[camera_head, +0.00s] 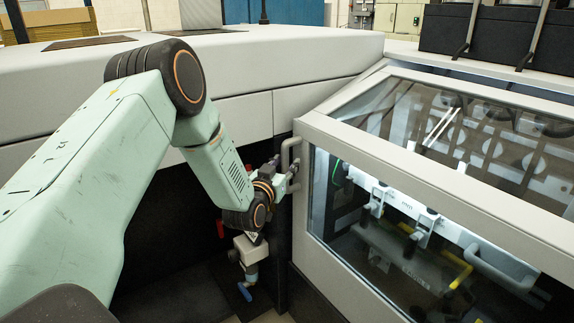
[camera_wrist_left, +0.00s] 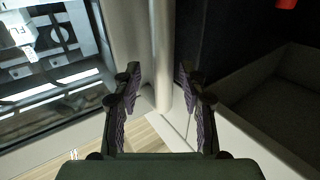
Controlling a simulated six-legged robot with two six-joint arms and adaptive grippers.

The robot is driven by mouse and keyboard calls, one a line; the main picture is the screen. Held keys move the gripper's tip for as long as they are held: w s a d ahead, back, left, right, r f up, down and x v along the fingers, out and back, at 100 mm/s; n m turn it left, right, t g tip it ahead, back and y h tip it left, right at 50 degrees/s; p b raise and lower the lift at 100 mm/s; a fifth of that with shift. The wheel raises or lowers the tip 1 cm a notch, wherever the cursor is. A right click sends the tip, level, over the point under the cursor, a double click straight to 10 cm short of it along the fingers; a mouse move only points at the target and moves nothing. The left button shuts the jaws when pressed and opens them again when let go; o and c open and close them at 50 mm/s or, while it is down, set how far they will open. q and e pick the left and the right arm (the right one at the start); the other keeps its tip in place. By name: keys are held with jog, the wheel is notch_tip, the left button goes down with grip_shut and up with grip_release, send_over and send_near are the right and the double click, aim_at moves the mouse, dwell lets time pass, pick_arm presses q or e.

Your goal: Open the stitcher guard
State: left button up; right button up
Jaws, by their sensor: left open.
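The stitcher guard (camera_head: 430,180) is a light grey frame with clear panels on the right of the head view, and it looks closed over the stitching heads. Its handle (camera_head: 285,154) is a pale upright bar at the guard's left corner. The handle also shows in the left wrist view (camera_wrist_left: 161,55). My left gripper (camera_head: 281,173) is at the handle in the head view. In the left wrist view my left gripper (camera_wrist_left: 157,92) is open, with one finger on each side of the bar. I cannot tell whether a finger touches it. My right gripper is not in view.
A long grey machine housing (camera_head: 270,60) runs behind and left of the guard. Dark boxes (camera_head: 500,40) stand behind the guard's top.

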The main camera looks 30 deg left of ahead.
pick_arm(q)
jog(key=shift+w+a, duration=0.45)
jog(key=shift+w, duration=0.2)
jog(key=shift+w+d, duration=0.15)
jog(key=shift+d, duration=0.1)
jog(key=shift+a, duration=0.2)
jog(key=c, duration=0.5)
jog(key=shift+d, duration=0.15)
grip_shut()
jog(key=shift+f, duration=0.1)
